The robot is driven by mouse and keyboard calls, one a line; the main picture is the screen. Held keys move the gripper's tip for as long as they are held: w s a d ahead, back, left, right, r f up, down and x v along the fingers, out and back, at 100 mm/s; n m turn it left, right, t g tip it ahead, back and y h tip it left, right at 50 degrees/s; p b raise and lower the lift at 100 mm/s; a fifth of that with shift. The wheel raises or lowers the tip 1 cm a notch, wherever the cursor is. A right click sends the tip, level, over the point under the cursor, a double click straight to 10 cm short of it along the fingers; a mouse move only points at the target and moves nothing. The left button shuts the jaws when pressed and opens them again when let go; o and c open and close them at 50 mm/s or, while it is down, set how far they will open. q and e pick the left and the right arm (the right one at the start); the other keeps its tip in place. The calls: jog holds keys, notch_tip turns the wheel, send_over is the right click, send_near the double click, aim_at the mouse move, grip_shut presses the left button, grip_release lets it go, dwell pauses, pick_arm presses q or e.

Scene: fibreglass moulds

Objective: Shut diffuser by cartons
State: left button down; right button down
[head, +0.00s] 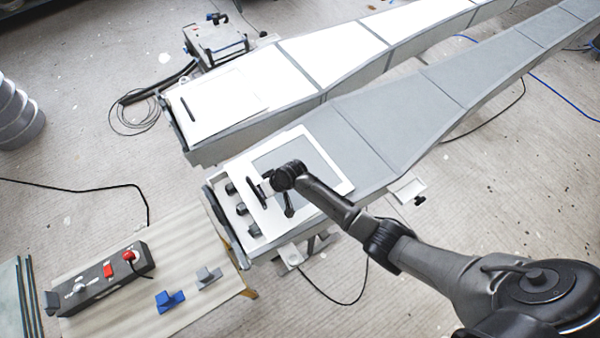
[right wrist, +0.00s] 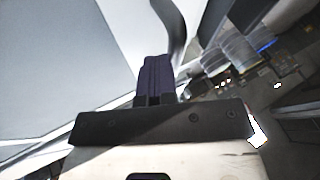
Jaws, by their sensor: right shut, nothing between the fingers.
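A grey mould (head: 415,110) runs from the middle to the upper right. A white-framed panel (head: 337,183) with a grey centre lies at its near end. I see no clear cartons. My left gripper is out of view.
A white mould (head: 330,53) with a flat panel and black handle (head: 186,108) lies alongside. A wooden table (head: 215,290) at lower left carries a control box (head: 95,283) and a blue block (head: 170,300). Cables cross the floor. A stacked grey drum (head: 18,115) stands left.

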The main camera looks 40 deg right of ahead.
jog(key=a, duration=0.6)
jog(key=shift+w+a, duration=0.15)
jog(key=shift+a, duration=0.05)
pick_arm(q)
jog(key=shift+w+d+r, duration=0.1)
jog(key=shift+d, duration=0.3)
pick_arm(e)
jog(key=shift+a, duration=0.1)
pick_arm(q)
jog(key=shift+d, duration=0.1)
pick_arm(e)
jog(key=shift+a, duration=0.1)
